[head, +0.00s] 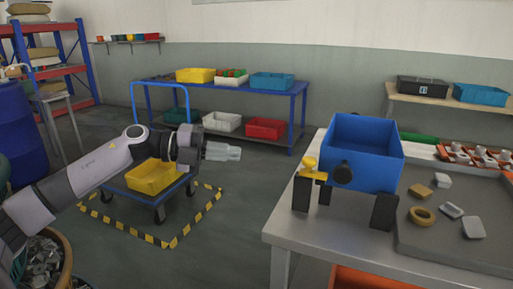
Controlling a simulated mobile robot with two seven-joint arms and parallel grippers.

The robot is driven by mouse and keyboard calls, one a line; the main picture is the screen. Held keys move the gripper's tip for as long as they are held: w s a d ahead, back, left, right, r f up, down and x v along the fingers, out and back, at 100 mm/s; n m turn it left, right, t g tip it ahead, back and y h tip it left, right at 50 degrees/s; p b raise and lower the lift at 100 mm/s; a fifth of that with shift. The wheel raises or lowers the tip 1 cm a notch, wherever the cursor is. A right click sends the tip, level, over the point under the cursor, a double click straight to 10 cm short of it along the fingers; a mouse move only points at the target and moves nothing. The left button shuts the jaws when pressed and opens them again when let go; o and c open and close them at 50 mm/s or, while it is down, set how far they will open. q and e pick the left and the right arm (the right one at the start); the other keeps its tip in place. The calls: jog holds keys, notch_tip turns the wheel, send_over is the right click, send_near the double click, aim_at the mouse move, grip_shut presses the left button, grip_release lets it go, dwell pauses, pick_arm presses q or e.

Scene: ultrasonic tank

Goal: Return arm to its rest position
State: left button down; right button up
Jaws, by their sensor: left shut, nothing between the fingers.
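My left arm comes in from the lower left. Its gripper (222,151) points to the right, shut and empty, in the air left of the workbench. It is apart from everything around it. The blue tank (361,151) stands on dark legs on the workbench (300,236), with a black knob and a yellow valve handle (309,167) on its front left side. The inside floor of the tank is hidden. My right gripper does not show.
A cart with a yellow bin (154,177) stands beyond my left arm, inside yellow-black floor tape. A grey mat (447,245) with several small parts lies right of the tank. A basket of scrap (42,262) is at the lower left. Floor between arm and bench is clear.

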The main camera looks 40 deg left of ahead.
pick_arm(q)
jog(key=w+d+f+n+t+y, duration=0.2)
jog(key=d+f+n+t+y, duration=0.25)
jog(key=f+n+t, duration=0.5)
jog(key=s+d+f+n+g+y, duration=0.1)
jog(key=s+f+n+g+y, duration=0.45)
jog(key=f+n+y, duration=0.55)
jog(key=s+d+f+n+g+h, duration=0.25)
jog(key=s+d+f+g, duration=0.3)
jog(key=s, duration=0.55)
jog(key=s+d+f+n+g+h, duration=0.1)
jog(key=s+d+f+n+g, duration=0.35)
jog(key=s, duration=0.65)
jog(key=w+d+f+m+t+h+p, duration=0.1)
jog(key=w+d+f+m+t+p, duration=0.1)
jog(key=w+f+t, duration=0.3)
jog(key=shift+w+d+t+h+p, duration=0.4)
jog(key=shift+w+d+t+p, duration=0.1)
jog(key=shift+w+d+p, duration=0.3)
